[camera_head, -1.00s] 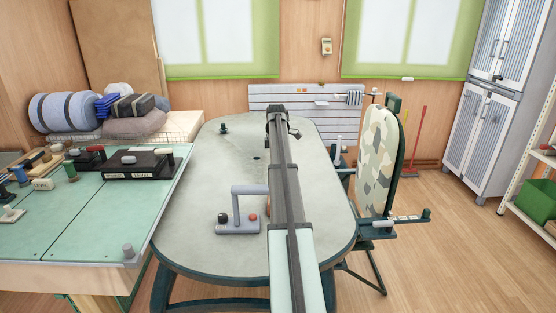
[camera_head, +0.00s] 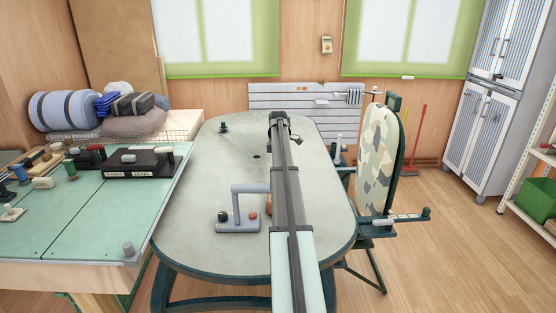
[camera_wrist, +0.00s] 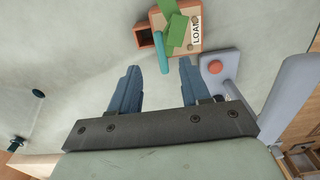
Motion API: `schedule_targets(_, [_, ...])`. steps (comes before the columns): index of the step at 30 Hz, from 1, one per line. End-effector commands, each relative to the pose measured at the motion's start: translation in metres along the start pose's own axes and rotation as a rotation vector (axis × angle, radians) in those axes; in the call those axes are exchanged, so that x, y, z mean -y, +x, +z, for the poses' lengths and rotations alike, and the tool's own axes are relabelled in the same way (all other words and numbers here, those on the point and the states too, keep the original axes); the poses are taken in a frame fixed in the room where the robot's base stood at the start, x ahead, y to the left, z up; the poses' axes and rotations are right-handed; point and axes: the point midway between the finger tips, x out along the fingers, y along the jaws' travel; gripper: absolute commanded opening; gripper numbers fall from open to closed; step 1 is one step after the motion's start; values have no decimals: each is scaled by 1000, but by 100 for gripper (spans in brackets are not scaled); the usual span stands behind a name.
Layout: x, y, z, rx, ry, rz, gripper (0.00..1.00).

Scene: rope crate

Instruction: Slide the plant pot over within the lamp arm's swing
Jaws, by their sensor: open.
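My gripper (camera_wrist: 157,75) is open, its two blue fingers apart with nothing clearly held between them. Just beyond the fingertips in the wrist view is a tan block marked LOAD with green strips on top, which looks like the plant pot (camera_wrist: 183,40). A teal rod stands in front of it. The grey lamp-like stand (camera_head: 238,228) has a base with two knobs, an upright and a horizontal arm. Its base and orange knob also show in the wrist view (camera_wrist: 216,67), right of the fingers. In the head view my arm hides my fingertips and most of the pot.
The grey-green table (camera_head: 200,180) is mostly clear left of my arm. A small dark peg (camera_head: 223,128) stands at its far left. A green workbench (camera_head: 125,215) with a black LEVEL box (camera_head: 140,165) adjoins on the left. A camouflage-covered board (camera_head: 378,160) stands at the right edge.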

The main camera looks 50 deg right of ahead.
Motion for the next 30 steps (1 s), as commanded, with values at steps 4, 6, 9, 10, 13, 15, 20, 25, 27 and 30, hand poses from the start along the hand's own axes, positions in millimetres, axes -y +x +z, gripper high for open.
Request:
schedule_targets(4, [1, 26, 0, 0, 0, -2, 47])
schedule_targets(6, [1, 37, 0, 0, 0, -2, 47])
schedule_targets(9, [1, 53, 0, 0, 0, -2, 47])
schedule_targets(10, [1, 58, 0, 0, 0, -1, 47])
schedule_targets(13, [1, 72, 0, 0, 0, -2, 47])
schedule_targets(15, [0, 81, 0, 0, 0, -1, 47])
schedule_targets(20, [0, 96, 0, 0, 0, -1, 47])
schedule_targets(25, [0, 102, 0, 0, 0, 0, 47])
schedule_targets(27, [0, 104, 0, 0, 0, 0, 47])
schedule_targets(30, [0, 104, 0, 0, 0, 0, 47])
